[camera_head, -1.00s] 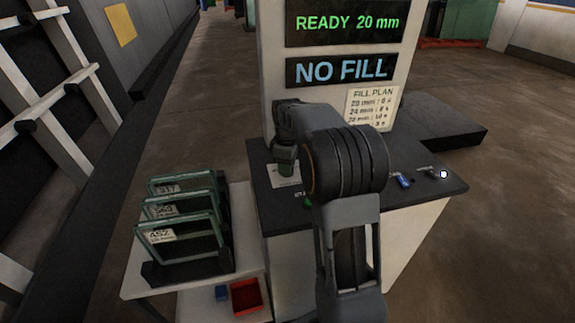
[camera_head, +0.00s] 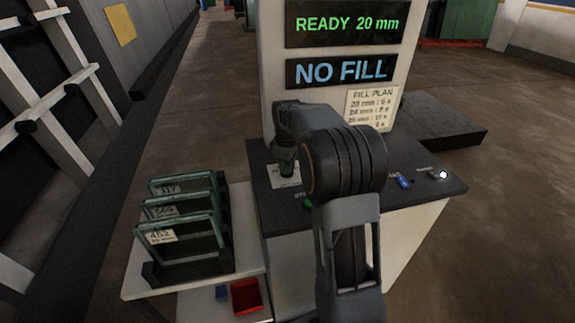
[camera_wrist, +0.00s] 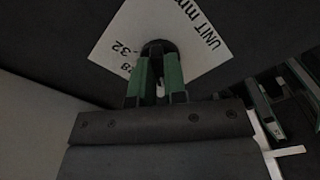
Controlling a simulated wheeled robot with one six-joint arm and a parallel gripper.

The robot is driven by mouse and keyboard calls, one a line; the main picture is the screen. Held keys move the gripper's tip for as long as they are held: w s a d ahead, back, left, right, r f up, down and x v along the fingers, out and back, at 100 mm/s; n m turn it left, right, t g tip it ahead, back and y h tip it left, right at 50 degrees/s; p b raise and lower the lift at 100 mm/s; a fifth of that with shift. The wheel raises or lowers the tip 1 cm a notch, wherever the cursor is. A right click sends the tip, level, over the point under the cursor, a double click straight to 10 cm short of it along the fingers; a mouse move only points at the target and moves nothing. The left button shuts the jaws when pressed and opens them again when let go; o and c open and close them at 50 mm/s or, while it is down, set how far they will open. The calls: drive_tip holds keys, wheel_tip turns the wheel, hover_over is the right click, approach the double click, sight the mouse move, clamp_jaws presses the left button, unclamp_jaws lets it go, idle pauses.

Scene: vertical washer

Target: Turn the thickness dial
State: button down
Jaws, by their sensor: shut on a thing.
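The thickness dial shows in the wrist view as a dark round knob (camera_wrist: 158,47) on a white plate (camera_wrist: 190,52) with "UNIT mm" and numbers such as 28 and 32. My gripper (camera_wrist: 159,76) has its green fingers shut on the knob from either side. In the head view my gripper (camera_head: 285,164) points down over the left part of the dark console top, and the white dial plate (camera_head: 287,181) shows partly beneath it. The knob is hidden there. The display (camera_head: 346,24) reads "READY 20 mm".
A second display (camera_head: 340,70) reads "NO FILL", above a fill plan card (camera_head: 371,108). A blue control (camera_head: 403,182) and a white-lit control (camera_head: 440,175) sit at the console's right. A rack of labelled glass panes (camera_head: 185,235) and a red bin (camera_head: 246,296) stand left.

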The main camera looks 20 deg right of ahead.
drive_tip(key=m+p, duration=0.1)
drive_tip(key=m, duration=0.5)
drive_tip(key=shift+r+p, duration=0.1)
drive_tip(key=shift+p, duration=0.3)
drive_tip(key=m+p, duration=0.1)
drive_tip(key=m, duration=0.4)
drive_tip(key=m+p, duration=0.1)
drive_tip(key=m, duration=1)
drive_tip(key=shift+m, duration=0.4)
drive_tip(key=c, duration=1.2)
unclamp_jaws()
drive_tip(key=shift+o, duration=0.2)
wheel_tip(320, 180, up, 14)
